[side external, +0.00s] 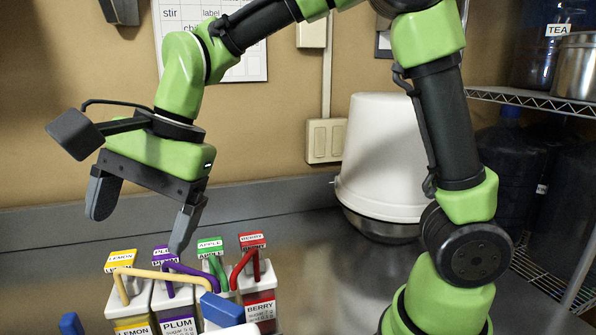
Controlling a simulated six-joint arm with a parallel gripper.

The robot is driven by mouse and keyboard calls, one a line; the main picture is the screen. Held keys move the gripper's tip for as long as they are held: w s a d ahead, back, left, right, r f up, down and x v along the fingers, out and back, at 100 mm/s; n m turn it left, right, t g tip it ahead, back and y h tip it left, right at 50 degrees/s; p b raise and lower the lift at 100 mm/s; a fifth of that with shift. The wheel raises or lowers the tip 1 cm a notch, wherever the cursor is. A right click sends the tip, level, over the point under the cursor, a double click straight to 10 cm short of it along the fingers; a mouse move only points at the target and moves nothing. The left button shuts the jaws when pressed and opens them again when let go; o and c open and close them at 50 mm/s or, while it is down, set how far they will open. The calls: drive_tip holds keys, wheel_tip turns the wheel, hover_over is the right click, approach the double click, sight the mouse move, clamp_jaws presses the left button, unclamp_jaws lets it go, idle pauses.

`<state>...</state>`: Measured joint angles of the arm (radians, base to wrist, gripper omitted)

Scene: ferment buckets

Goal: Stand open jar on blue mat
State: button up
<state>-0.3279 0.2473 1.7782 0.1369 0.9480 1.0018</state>
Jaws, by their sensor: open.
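My gripper (140,228) is open and empty, tilted, with its two dark fingers pointing down. It hangs above and a little left of a group of labelled buckets at the bottom of the side external view. I cannot make out an open jar or a blue mat in this view. A blue block-like piece (222,308) shows in front of the buckets, and another blue piece (71,324) is cut off by the bottom edge. I cannot tell what either belongs to.
The buckets are lemon (132,328), plum (178,325), apple (209,244) and berry (260,308), with coloured bent tubes on top. A white bucket (385,155) sits on a metal bowl (380,226) behind. A wire shelf (535,100) stands right. The metal counter (325,285) is clear right of the buckets.

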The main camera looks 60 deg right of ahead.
drive_tip(key=s+d+r+n+t+h, duration=0.1)
drive_tip(key=s+d+n+t, duration=0.1)
drive_tip(key=s+d+n, duration=0.2)
drive_tip(key=s+d+r+n+t+h, duration=0.1)
drive_tip(key=s+d+r+n+t, duration=0.1)
drive_tip(key=s+d+n, duration=0.3)
drive_tip(key=shift+s+d+r+t, duration=0.3)
drive_tip(key=shift+s+d, duration=1.4)
drive_tip(key=shift+s, duration=1.7)
